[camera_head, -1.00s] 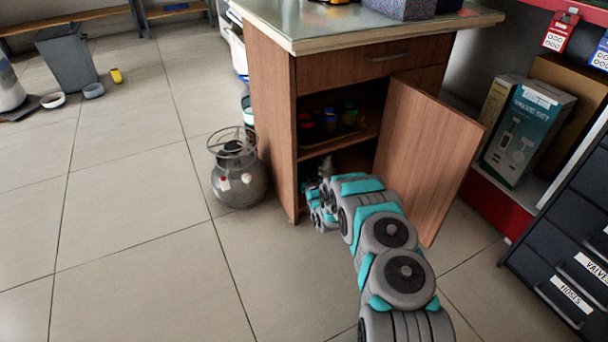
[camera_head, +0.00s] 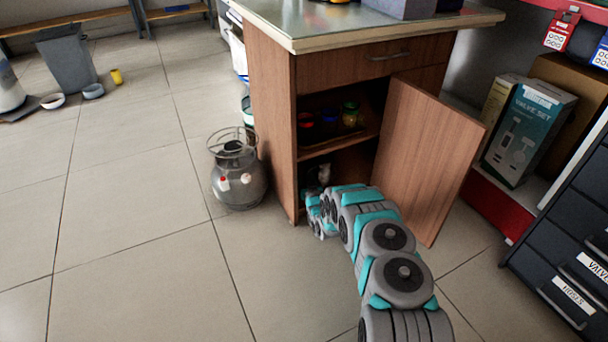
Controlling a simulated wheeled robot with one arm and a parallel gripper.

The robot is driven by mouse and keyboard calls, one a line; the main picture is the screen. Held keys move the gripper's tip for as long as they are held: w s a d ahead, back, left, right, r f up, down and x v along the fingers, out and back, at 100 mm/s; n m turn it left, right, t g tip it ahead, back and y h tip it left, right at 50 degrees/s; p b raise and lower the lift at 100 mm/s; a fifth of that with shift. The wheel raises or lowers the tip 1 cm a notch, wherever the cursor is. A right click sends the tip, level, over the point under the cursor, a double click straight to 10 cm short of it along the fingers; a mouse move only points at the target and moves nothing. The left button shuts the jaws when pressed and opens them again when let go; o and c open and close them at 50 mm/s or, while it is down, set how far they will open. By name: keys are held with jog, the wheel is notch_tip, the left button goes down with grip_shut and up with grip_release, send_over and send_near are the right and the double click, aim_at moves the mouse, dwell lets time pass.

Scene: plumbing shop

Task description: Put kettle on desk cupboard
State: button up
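The desk cupboard (camera_head: 272,120) is a wooden cabinet with a pale top, and its door (camera_head: 425,150) stands open to the right. My arm reaches from the lower right to the opening, and its far end, with my gripper (camera_head: 318,216), is low at the cupboard's front left edge. The fingers cannot be made out. A small pale object (camera_head: 324,173) shows in the dark lower compartment just above the arm; I cannot tell whether it is the kettle. No kettle is clearly recognisable.
Small coloured jars (camera_head: 349,114) stand on the cupboard's inner shelf. A grey gas bottle (camera_head: 238,182) stands on the floor left of the cupboard. Boxes (camera_head: 530,135) and dark drawers (camera_head: 565,235) are at the right. The tiled floor at left front is clear.

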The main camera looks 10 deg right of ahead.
jog(key=shift+r, duration=0.1)
jog(key=s, duration=0.3)
jog(key=s+d+p, duration=0.1)
jog(key=s, duration=0.6)
jog(key=shift+s+d, duration=0.15)
jog(key=shift+s, duration=0.15)
jog(key=d+r+g+h, duration=0.2)
jog(key=d+r+g, duration=0.2)
jog(key=r, duration=0.5)
jog(key=s+d+r+g+h, duration=0.15)
jog(key=s+r+g, duration=0.35)
jog(key=s+r, duration=0.6)
jog(key=s+a+r+g, duration=0.2)
jog(key=s+r+g, duration=0.1)
jog(key=s, duration=1.3)
jog(key=s+a+r+g+y, duration=0.1)
jog(key=s+r+g, duration=0.3)
jog(key=s, duration=1.2)
jog(key=s+a+r+g, duration=0.2)
jog(key=s+r, duration=0.5)
jog(key=s, duration=0.9)
jog(key=shift+s+a+r+m+g, duration=0.3)
jog(key=shift+a+m+g, duration=0.1)
jog(key=shift+g, duration=0.4)
jog(key=shift+f, duration=0.1)
